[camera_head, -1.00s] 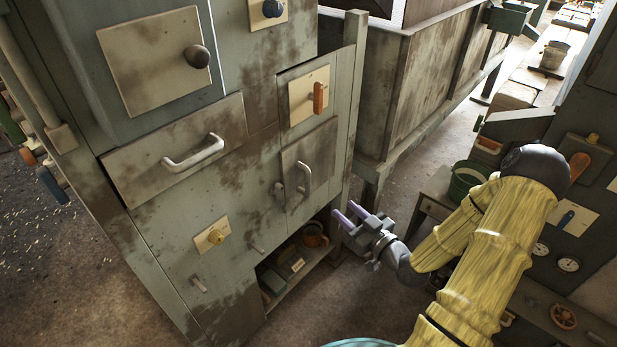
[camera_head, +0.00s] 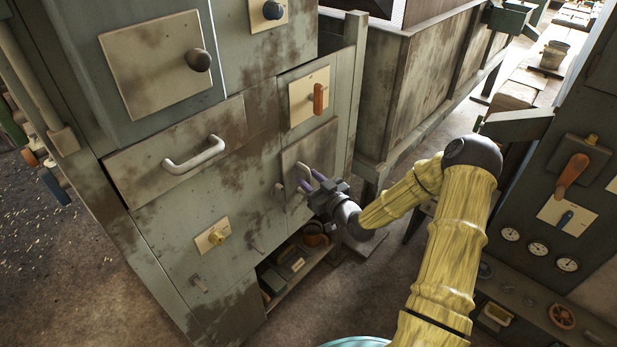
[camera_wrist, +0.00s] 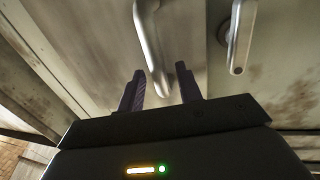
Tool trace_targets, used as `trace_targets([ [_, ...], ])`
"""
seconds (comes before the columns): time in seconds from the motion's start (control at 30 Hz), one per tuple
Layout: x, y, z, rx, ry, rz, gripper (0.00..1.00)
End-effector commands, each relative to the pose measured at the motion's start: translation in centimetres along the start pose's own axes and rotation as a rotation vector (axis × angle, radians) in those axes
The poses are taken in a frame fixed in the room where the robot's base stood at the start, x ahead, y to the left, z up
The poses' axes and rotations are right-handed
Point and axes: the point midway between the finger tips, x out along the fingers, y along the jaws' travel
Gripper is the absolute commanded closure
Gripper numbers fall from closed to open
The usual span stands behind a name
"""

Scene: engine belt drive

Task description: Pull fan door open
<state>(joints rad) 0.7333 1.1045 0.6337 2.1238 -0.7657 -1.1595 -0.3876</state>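I take the fan door to be the small grey, stained panel (camera_head: 320,146) on the cabinet's right side; it looks shut. Its pale vertical bar handle (camera_head: 302,171) is partly hidden by my gripper. My gripper (camera_head: 310,182) is at the handle with its two purple fingers pointing at the door. In the wrist view, the handle (camera_wrist: 150,40) runs down so that its lower end lies between the fingertips of my gripper (camera_wrist: 160,85). The fingers are apart on either side of it, with gaps, and do not appear to grip it.
A small lever (camera_head: 278,189) hangs left of the door; it also shows in the wrist view (camera_wrist: 240,35). An orange switch (camera_head: 318,98) is above the door, and an open shelf (camera_head: 290,265) with items is below. A large bin (camera_head: 425,85) stands behind right.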

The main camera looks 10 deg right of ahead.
Motion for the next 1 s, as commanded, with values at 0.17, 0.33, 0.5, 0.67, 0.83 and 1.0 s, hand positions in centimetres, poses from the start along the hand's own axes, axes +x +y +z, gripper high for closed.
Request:
trace_targets([
  [0.17,1.30,-0.03,-0.04,0.000,0.000,-0.001,0.65],
  [0.33,1.38,-0.02,-0.02,0.001,0.000,0.000,0.65],
  [0.5,1.35,0.00,-0.02,0.000,0.000,0.000,0.81],
  [0.67,1.33,0.01,-0.01,0.000,0.000,0.000,1.00],
  [0.83,1.29,0.02,0.00,0.000,0.000,0.000,1.00],
  [1.0,0.94,0.21,0.04,0.000,-0.001,0.001,1.00],
])
